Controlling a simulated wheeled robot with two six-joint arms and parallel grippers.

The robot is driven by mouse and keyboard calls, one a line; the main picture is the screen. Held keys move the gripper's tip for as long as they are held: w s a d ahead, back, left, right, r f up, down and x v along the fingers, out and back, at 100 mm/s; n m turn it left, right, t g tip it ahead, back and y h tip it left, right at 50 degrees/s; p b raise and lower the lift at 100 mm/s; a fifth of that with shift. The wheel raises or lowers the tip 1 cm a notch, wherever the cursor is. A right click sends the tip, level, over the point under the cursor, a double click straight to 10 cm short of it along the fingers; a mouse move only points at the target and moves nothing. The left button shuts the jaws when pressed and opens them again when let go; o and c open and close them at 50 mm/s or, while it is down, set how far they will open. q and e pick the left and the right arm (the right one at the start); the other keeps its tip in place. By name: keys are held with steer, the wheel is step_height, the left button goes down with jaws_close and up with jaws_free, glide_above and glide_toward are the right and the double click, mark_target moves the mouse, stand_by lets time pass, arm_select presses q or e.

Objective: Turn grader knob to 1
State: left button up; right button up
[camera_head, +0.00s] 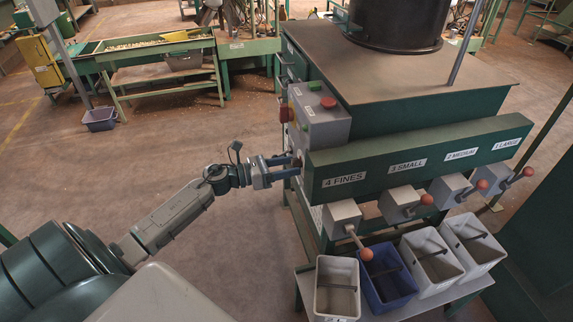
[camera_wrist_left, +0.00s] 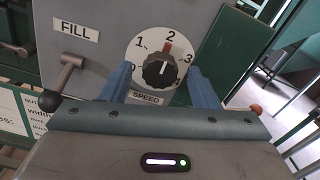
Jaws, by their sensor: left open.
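The grader knob (camera_wrist_left: 160,71) is dark and round, on a white dial marked 1, 2 and 3, with a SPEED label below. A red mark at the knob's upper edge points close to the 2. In the head view my gripper hides the knob on the side of the grey control box (camera_head: 318,117). My left gripper (camera_head: 287,167) is open, and its blue fingers stand on either side of the knob in the left wrist view (camera_wrist_left: 160,75). I cannot tell whether they touch it. My right gripper is not in view.
A FILL lever (camera_wrist_left: 66,75) with a black ball sits left of the dial. Red and green buttons (camera_head: 328,102) top the control box. Several red-balled chute levers and bins (camera_head: 337,287) line the grader's front. Open floor (camera_head: 150,160) lies left of the machine.

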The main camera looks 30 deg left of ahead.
arm_select(q)
steer(key=c, duration=1)
steer(key=shift+o, duration=0.2)
steer(key=shift+n, duration=1.2)
steer(key=n, duration=0.2)
steer(key=shift+n+p, duration=0.4)
steer(key=n+p, duration=0.1)
steer(key=n, duration=0.3)
steer(key=shift+r+p, duration=0.1)
steer(key=shift+p, duration=0.2)
steer(key=shift+n+p, duration=0.45)
steer(key=shift+n, duration=0.75)
